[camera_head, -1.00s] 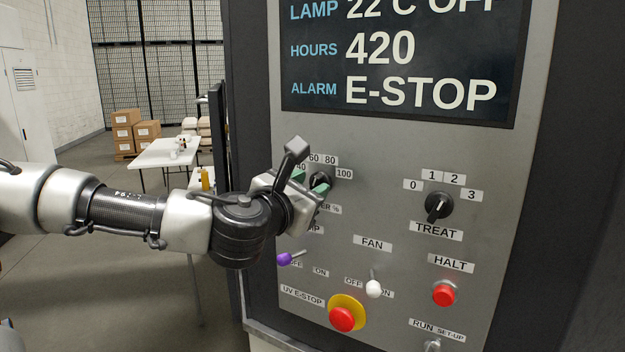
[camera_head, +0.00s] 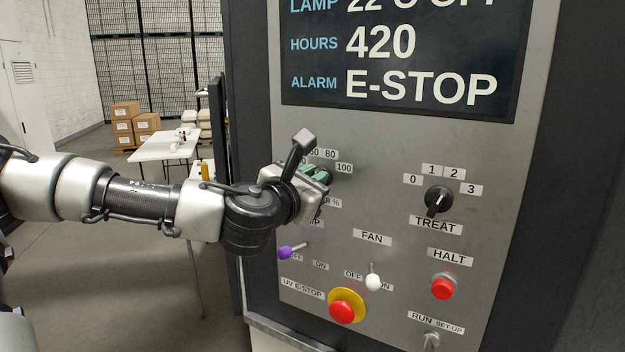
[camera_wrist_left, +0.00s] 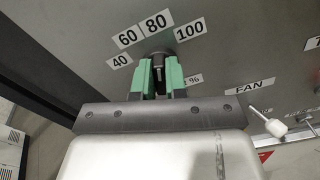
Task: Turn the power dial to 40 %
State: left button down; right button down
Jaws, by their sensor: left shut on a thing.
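The power dial (camera_head: 322,174) is a black knob on the grey panel, mostly hidden by my left gripper in the head view. Its labels 60, 80 and 100 show around it; the 40 label (camera_wrist_left: 120,61) shows in the left wrist view. My left gripper (camera_head: 314,173) has green fingertips, shut on the dial. In the left wrist view the fingers (camera_wrist_left: 160,76) stand on both sides of the black knob (camera_wrist_left: 159,72). The knob's pointer direction cannot be made out. My right gripper is not in view.
Close by are a purple-tipped lever (camera_head: 286,252), a white-tipped FAN lever (camera_head: 373,281), the red UV E-STOP button (camera_head: 342,311) on yellow, the TREAT knob (camera_head: 438,200) and the red HALT button (camera_head: 442,288). The display (camera_head: 400,60) above reads E-STOP.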

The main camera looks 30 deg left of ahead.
pick_arm(q)
jog(key=n+b, duration=0.3)
jog(key=n, duration=0.2)
jog(key=n+b, duration=0.4)
jog(key=n, duration=0.1)
jog(key=n+b, duration=0.4)
jog(key=n, duration=0.1)
jog(key=shift+a+f+n, duration=0.15)
jog(key=shift+a+n, duration=0.15)
jog(key=shift+a, duration=0.05)
jog(key=shift+n, duration=0.3)
dwell(0.4)
jog(key=c, duration=1.2)
grip_release()
jog(key=shift+o, duration=0.2)
jog(key=shift+s+b, duration=0.15)
jog(key=shift+b, duration=0.15)
